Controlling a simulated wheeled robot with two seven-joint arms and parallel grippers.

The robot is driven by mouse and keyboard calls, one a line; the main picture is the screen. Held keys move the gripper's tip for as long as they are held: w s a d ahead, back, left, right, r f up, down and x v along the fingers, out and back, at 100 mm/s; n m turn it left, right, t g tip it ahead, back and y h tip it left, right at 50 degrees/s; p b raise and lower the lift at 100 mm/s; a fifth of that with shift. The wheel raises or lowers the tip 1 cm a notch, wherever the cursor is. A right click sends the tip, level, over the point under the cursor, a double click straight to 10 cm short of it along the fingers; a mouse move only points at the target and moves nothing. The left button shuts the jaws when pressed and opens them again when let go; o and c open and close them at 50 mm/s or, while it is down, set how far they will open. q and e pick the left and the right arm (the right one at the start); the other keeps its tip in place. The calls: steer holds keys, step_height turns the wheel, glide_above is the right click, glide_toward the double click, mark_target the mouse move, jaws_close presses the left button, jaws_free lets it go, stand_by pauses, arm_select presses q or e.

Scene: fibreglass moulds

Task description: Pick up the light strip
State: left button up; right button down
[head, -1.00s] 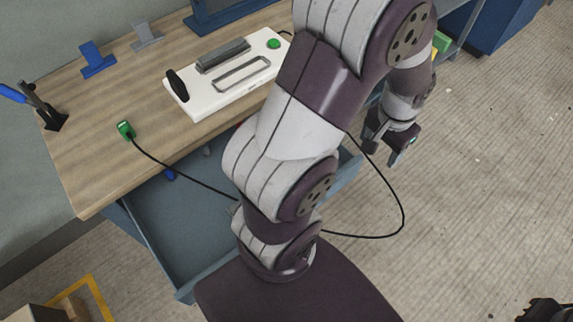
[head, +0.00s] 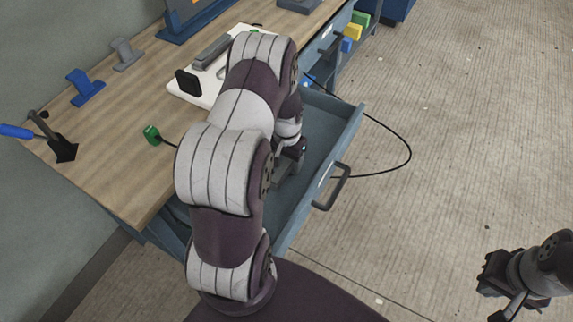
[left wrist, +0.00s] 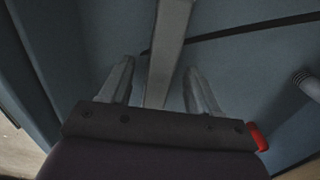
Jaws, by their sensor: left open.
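My left gripper (head: 287,176) is down inside the open blue drawer (head: 325,140), partly hidden by my own arm in the head view. In the left wrist view its two fingers (left wrist: 160,80) are apart. A long pale grey bar (left wrist: 168,45), which looks like the light strip, runs between them with a gap visible on each side. I cannot make out the strip in the head view. My right gripper (head: 500,290) is at the lower right over the floor, away from the bench; its jaw opening is unclear.
A black cable (head: 408,148) loops over the drawer's side to the floor; a cable also crosses the drawer in the left wrist view. A red item (left wrist: 258,136) and a grey ribbed cylinder (left wrist: 306,84) lie near the gripper. The drawer handle (head: 331,188) sticks out. The white fixture (head: 200,88) stands on the bench.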

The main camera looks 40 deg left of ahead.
arm_select(q)
steer(key=shift+w+f, duration=0.1)
steer(key=shift+f, duration=0.1)
steer(key=shift+s+r, duration=0.1)
steer(key=shift+s, duration=0.1)
steer(key=shift+c, duration=0.6)
jaws_close()
